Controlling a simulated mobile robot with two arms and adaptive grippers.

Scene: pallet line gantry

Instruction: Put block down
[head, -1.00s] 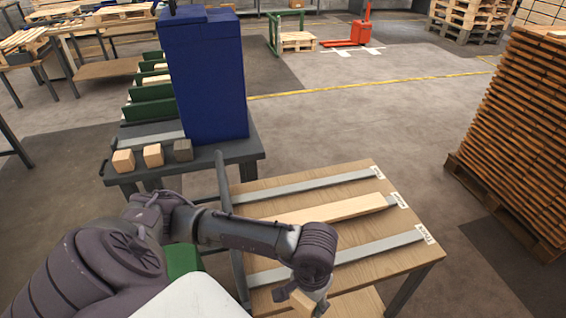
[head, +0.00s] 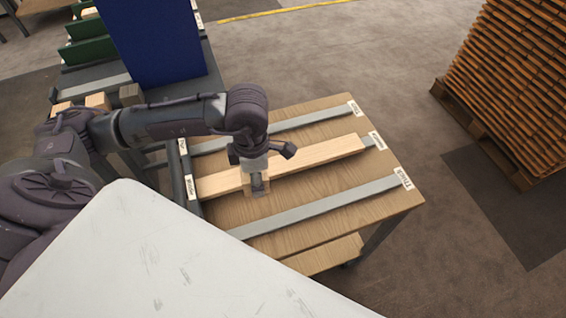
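A light wooden block (head: 249,188) is held in my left gripper (head: 258,183), which points down over the wooden table (head: 320,185). The gripper and arm hide part of the block. The block overlaps the near edge of a long pale plank (head: 318,154), which lies on the middle of the table's grey strips. I cannot tell whether the block touches the plank or the tabletop. My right gripper is not in view.
Grey strips lie on both sides of the plank, one nearer (head: 320,207) and one farther (head: 311,120). Two wooden blocks (head: 97,101) and a grey block (head: 130,94) sit at the left beside a blue box (head: 155,45). Stacked boards (head: 510,85) stand at right.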

